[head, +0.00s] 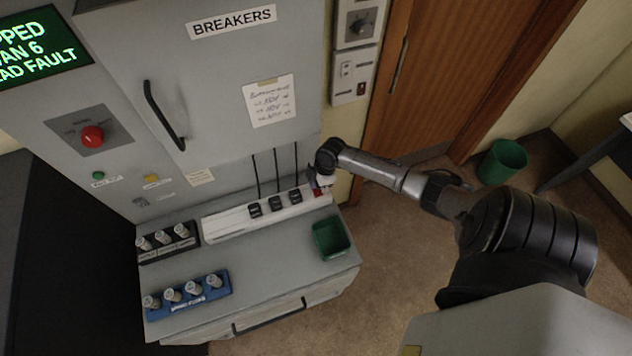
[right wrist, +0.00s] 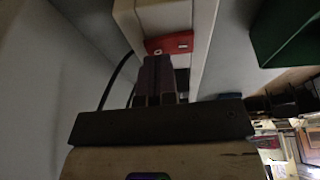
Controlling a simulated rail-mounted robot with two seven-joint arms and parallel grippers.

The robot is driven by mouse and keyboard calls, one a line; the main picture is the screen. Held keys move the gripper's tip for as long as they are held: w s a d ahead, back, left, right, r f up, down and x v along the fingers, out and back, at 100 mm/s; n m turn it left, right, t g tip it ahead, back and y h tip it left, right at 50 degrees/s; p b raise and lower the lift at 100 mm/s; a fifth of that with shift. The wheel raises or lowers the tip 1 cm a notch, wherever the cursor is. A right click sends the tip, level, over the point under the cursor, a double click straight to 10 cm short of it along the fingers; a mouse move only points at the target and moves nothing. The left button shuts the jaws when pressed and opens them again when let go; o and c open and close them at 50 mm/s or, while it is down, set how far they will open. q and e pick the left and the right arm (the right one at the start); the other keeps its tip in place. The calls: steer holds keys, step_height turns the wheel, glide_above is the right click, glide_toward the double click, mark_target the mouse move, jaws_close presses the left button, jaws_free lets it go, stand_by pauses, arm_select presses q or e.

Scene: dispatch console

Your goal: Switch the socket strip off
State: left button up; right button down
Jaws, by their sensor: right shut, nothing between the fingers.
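The white socket strip (head: 238,222) lies along the back of the console's shelf, with several black plugs in it. Its red switch (head: 319,193) is at the right end, partly hidden by my right gripper (head: 316,183). In the right wrist view the red switch (right wrist: 180,42) shows just beyond the tips of the shut, empty right gripper (right wrist: 158,62). I cannot tell whether the fingertips touch it, or which way the switch is set. My left gripper is not in view.
A green open bin (head: 332,238) stands on the shelf in front of the strip's right end. A black holder (head: 169,243) and a blue holder (head: 188,295) with cylindrical pieces are at the left. Dark cords (head: 277,172) rise behind the strip. The cabinet door (head: 205,75) is above.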

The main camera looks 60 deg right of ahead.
steer(key=shift+w+d+f, duration=0.1)
steer(key=shift+d+f, duration=0.05)
steer(key=shift+f, duration=0.25)
steer(key=shift+r, duration=0.1)
steer(key=shift+s+a+r+p, duration=0.15)
steer(key=shift+s+a+p, duration=0.05)
steer(key=shift+s+p, duration=0.1)
steer(key=shift+s+a+p, duration=0.3)
steer(key=shift+a+p, duration=0.05)
steer(key=shift+p, duration=0.15)
steer(key=shift+r, duration=0.15)
